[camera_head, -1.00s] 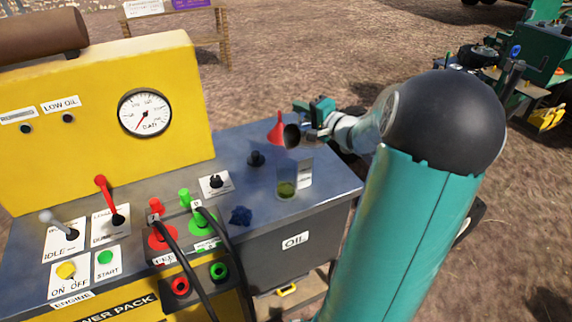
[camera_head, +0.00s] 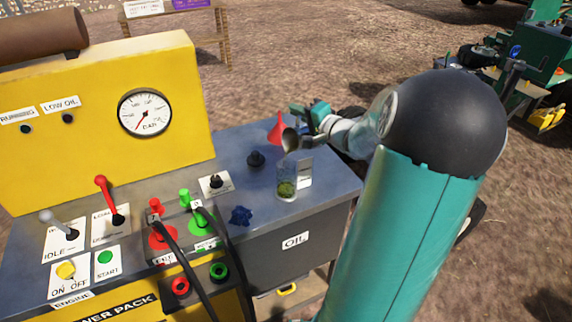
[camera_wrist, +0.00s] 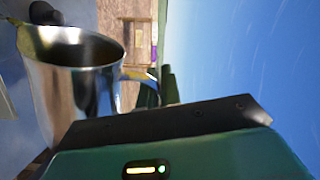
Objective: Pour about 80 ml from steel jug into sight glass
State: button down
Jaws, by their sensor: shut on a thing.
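My gripper (camera_head: 316,116) is shut on the steel jug (camera_head: 291,139). The jug is tilted, its dark mouth toward the sight glass (camera_head: 287,186) just below it. In the wrist view the steel jug (camera_wrist: 72,75) fills the left side, its handle toward my gripper (camera_wrist: 155,100). The sight glass is a clear upright vessel on the grey tank top, with some green-yellow liquid low in it. A yellowish patch shows at the jug's lip in the wrist view. I cannot tell whether a stream is falling.
A red funnel (camera_head: 276,131) stands behind the jug. A black cap (camera_head: 256,159) and a blue knob-like piece (camera_head: 241,215) are on the grey tank top (camera_head: 330,187), which has an OIL label (camera_head: 295,241). The yellow power pack (camera_head: 100,120) with levers and hoses stands left.

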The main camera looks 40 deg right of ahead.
jog(key=shift+d, duration=0.2)
dwell(0.7)
jog(key=shift+a+f+n, duration=0.25)
jog(key=shift+a+n, duration=0.2)
jog(key=shift+n, duration=0.15)
dwell(0.6)
jog(key=shift+a+r+n, duration=0.2)
jog(key=shift+a+n, duration=0.45)
jog(key=shift+n, duration=0.05)
dwell(0.6)
jog(key=d+m, duration=0.2)
jog(key=d, duration=0.1)
jog(key=shift+s+m, duration=0.1)
jog(key=shift+m, duration=0.2)
jog(key=shift+d+r+m, duration=0.2)
jog(key=shift+m, duration=0.2)
jog(key=shift+d, duration=0.1)
dwell(0.4)
jog(key=shift+d+r+m, duration=0.15)
jog(key=shift+d+m, duration=0.35)
jog(key=shift+m, duration=0.25)
jog(key=shift+d+r+m, duration=0.15)
jog(key=shift+d+m, duration=0.35)
jog(key=shift+m, duration=0.25)
jog(key=shift+d, duration=0.1)
